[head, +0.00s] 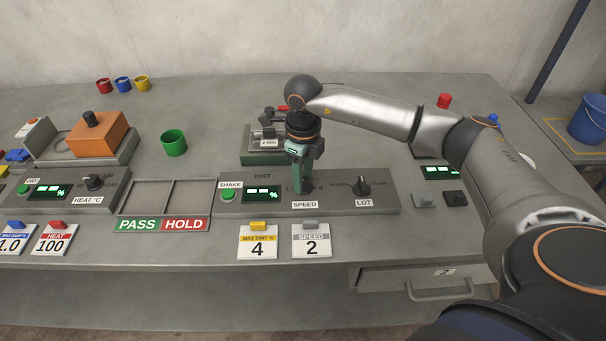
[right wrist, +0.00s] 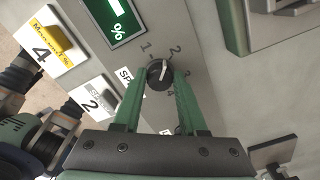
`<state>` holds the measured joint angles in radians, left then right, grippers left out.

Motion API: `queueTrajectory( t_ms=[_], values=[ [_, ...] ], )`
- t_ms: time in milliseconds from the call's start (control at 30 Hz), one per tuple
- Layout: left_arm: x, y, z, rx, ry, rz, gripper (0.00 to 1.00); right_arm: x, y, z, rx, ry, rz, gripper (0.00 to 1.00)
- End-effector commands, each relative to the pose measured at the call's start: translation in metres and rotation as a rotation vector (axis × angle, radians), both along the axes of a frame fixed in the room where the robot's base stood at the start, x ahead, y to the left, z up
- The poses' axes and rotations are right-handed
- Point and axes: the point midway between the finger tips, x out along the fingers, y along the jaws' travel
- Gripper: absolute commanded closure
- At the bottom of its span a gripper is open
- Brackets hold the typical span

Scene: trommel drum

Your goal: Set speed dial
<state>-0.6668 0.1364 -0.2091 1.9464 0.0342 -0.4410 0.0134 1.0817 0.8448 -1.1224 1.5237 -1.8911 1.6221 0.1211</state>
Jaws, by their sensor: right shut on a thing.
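My right gripper (head: 302,185) points down at the dark speed dial, with its SPEED label (head: 305,204) just in front. In the right wrist view the round black speed dial (right wrist: 159,75) sits between the two green fingertips (right wrist: 161,76), and the gripper is shut on it. Its white pointer line aims up and slightly right, close to the 2 on the 1-to-4 scale. The grey-topped SPEED card (head: 311,241) reads 2. My left gripper is not seen in the head view.
The green SHAKE button (head: 228,195) and the lit display (head: 262,194) are to the left. A yellow-topped MAX DIRT card (head: 257,242) reads 4. A green cup (head: 174,143) stands behind the tray.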

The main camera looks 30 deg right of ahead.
Motion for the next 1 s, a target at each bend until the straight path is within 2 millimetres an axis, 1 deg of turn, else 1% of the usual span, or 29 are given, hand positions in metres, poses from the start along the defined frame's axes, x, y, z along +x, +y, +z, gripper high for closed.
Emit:
queueTrajectory(
  t_ms=[200, 400, 633, 1000],
  values=[
    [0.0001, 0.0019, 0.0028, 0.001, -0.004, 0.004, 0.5, 0.0005, -0.0008, 0.0014, -0.001, 0.0, -0.149, 1.0],
    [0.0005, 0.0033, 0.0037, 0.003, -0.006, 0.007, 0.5, 0.0006, -0.0011, 0.0011, -0.001, 0.0, -0.234, 1.0],
    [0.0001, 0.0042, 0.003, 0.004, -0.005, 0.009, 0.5, 0.0006, -0.0012, 0.0009, -0.001, 0.0, -0.277, 1.0],
    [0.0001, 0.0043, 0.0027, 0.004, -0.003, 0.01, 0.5, 0.0006, -0.0012, 0.0008, -0.001, -0.002, -0.282, 1.0]
  ],
)
